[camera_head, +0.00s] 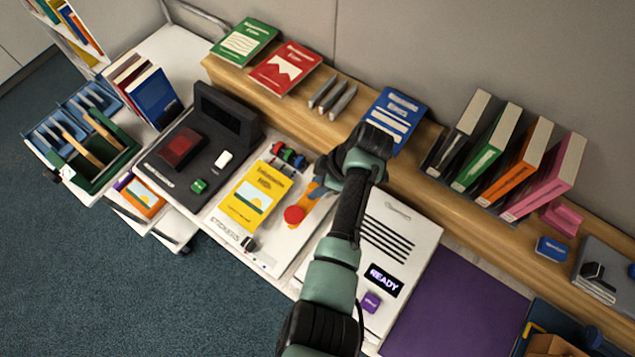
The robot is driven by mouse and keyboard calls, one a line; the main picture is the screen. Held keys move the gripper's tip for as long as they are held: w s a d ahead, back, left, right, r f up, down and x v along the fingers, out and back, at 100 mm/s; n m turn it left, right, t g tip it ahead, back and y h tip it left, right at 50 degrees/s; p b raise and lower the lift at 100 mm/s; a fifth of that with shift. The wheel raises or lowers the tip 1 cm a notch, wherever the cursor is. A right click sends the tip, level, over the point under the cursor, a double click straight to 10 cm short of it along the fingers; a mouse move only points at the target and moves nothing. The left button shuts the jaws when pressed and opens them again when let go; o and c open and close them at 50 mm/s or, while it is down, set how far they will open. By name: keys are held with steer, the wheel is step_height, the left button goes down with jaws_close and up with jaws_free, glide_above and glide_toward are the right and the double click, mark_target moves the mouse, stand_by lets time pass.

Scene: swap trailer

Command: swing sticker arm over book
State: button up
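A yellow book (250,203) with a sun-and-landscape cover lies flat on the white sticker station (222,217). The orange sticker arm (302,203) has a round red end (294,215) just right of the book, apart from it and not over it. My gripper (318,188) is at the upper right end of the sticker arm, close to it or touching it. My wrist hides the far end of the sticker arm and most of my fingers. I cannot tell whether the fingers are shut on it.
Several colored rollers (287,155) stand behind the book. A dark scanner-like machine (185,165) is to the left. A white panel reading READY (410,235) and a purple mat (465,300) are to the right. A wooden shelf (350,100) with books runs along the wall.

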jaws_close()
stand_by(1.0)
